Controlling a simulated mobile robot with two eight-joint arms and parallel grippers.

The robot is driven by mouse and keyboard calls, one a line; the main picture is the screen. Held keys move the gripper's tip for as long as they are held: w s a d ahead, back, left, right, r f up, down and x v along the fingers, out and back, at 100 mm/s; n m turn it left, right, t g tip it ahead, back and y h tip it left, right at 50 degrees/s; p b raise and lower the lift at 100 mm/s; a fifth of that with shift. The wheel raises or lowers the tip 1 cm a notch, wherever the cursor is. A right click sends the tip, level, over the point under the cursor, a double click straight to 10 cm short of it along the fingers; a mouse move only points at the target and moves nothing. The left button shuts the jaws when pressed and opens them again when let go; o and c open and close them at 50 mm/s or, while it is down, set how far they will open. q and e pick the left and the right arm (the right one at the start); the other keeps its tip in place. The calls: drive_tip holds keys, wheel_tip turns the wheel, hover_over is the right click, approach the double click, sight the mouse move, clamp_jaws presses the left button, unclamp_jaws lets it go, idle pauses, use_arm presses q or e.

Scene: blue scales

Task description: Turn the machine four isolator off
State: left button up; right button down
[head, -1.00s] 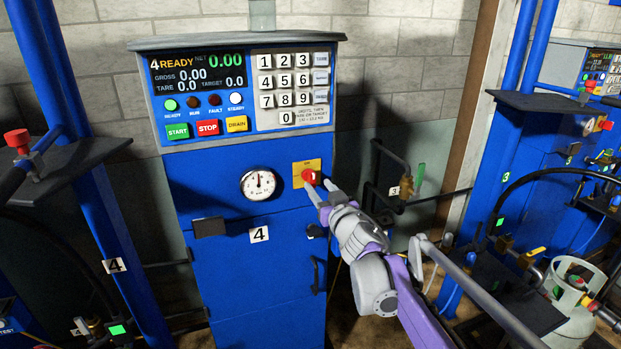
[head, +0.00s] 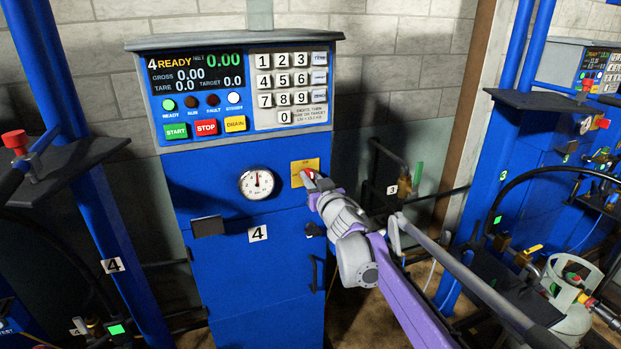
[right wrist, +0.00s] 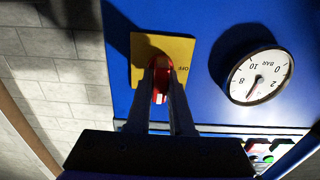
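The machine four isolator is a red handle (head: 308,174) on a yellow plate (head: 312,163), on the blue front of the cabinet marked 4. In the right wrist view the yellow plate (right wrist: 178,48) carries the word OFF near its right edge. My right gripper (head: 311,181) is at the handle. In the right wrist view its two fingers (right wrist: 162,88) lie on either side of the red handle (right wrist: 161,84), close against it, and hide part of it. My left gripper is not in view.
A pressure gauge (head: 257,183) sits left of the plate. The display panel (head: 196,76) above reads 4 READY, with a keypad (head: 291,84) beside it.

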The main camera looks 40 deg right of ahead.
drive_tip(key=shift+n, duration=0.3)
drive_tip(key=n, duration=0.4)
drive_tip(key=shift+a+p, duration=0.15)
drive_tip(key=shift+p, duration=0.25)
drive_tip(key=n+p, duration=0.1)
drive_tip(key=n, duration=0.3)
drive_tip(key=shift+w+a+n, duration=0.1)
drive_tip(key=shift+a+n, duration=0.05)
drive_tip(key=shift+n, duration=0.25)
drive_tip(key=n+p, duration=0.1)
drive_tip(key=n, duration=0.3)
drive_tip(key=shift+f+n, duration=0.15)
drive_tip(key=shift+n, duration=0.15)
drive_tip(key=shift+f+n+p, duration=0.2)
drive_tip(key=shift+n+p, duration=0.2)
drive_tip(key=shift+n, duration=1.5)
drive_tip(key=c, duration=0.8)
unclamp_jaws()
